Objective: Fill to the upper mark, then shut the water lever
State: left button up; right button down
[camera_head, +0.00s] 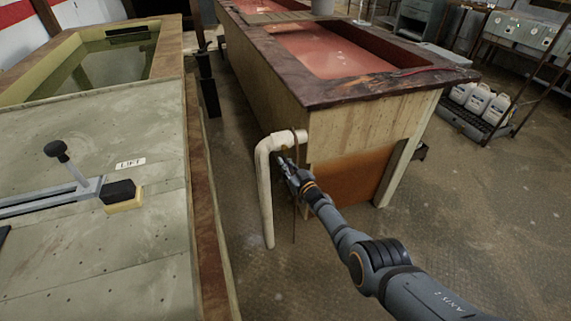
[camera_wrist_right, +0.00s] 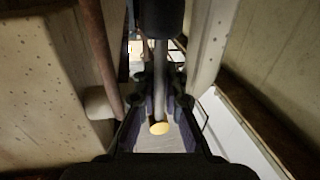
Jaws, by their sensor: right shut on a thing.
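My right gripper (camera_head: 284,168) reaches in from the lower right, beside the pale bent pipe (camera_head: 264,190) at the near end of the wooden tank. In the right wrist view, my right gripper (camera_wrist_right: 160,122) is shut on a thin grey rod, which I take to be the water lever (camera_wrist_right: 160,65). The rod has a yellowish round end (camera_wrist_right: 159,128) between the fingers. In the head view the gripper hides the rod. The tank holds reddish liquid (camera_head: 325,50). I cannot make out an upper mark. My left gripper is out of view.
A thin brown upright pipe (camera_wrist_right: 101,50) runs close to the right gripper. At the left stand a bench top (camera_head: 90,250) with a handled clamp bar (camera_head: 50,200) and a basin of greenish water (camera_head: 95,72). White jugs (camera_head: 478,102) stand at the right. Open floor lies right of the tank.

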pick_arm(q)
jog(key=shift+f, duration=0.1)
pick_arm(e)
jog(key=shift+a+f, duration=0.1)
jog(key=shift+f, duration=0.05)
jog(key=shift+a+m, duration=0.25)
jog(key=shift+m, duration=0.25)
jog(key=shift+s+a+m+b, duration=0.2)
jog(key=shift+a+m+b, duration=0.15)
jog(key=shift+m, duration=0.35)
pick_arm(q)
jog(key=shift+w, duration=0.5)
pick_arm(e)
jog(key=shift+s+a+r+m+t, duration=0.15)
jog(key=shift+a+m+t, duration=0.15)
jog(key=shift+m, duration=0.5)
jog(key=shift+s+a+r+m+t, duration=0.15)
jog(key=shift+a+m, duration=0.2)
jog(key=shift+m, duration=0.45)
jog(key=shift+s+a+m+t, duration=0.15)
jog(key=shift+a+m+t, duration=0.15)
jog(key=shift+m, duration=0.5)
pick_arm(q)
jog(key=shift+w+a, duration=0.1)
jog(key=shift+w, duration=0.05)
